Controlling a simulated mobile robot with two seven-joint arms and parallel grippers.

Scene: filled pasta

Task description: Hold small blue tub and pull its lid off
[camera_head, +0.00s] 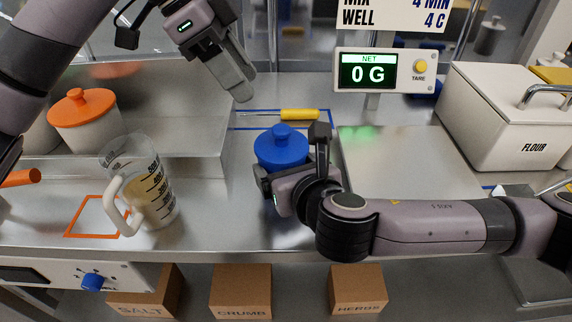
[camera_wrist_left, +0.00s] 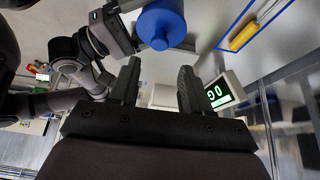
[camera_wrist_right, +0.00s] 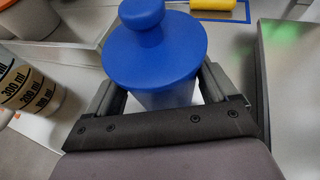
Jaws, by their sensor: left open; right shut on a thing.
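The small blue tub (camera_head: 284,164) stands upright on the steel counter in the middle of the head view, its blue lid (camera_head: 281,142) with a round knob on top. My right gripper (camera_head: 288,172) is shut on the tub's body from the front right, below the lid; the right wrist view shows its fingers on both sides of the tub (camera_wrist_right: 166,97). The lid (camera_wrist_right: 155,50) sits on the tub. My left gripper (camera_head: 243,88) is open and empty, above and to the left of the tub. In the left wrist view the blue lid (camera_wrist_left: 162,27) lies beyond its open fingers.
A measuring jug (camera_head: 147,185) stands left of the tub, near an orange-lidded pot (camera_head: 84,119). A yellow-handled tool (camera_head: 299,115) lies behind it. A scale display (camera_head: 380,71), its steel plate (camera_head: 395,160) and a flour bin (camera_head: 505,115) are right.

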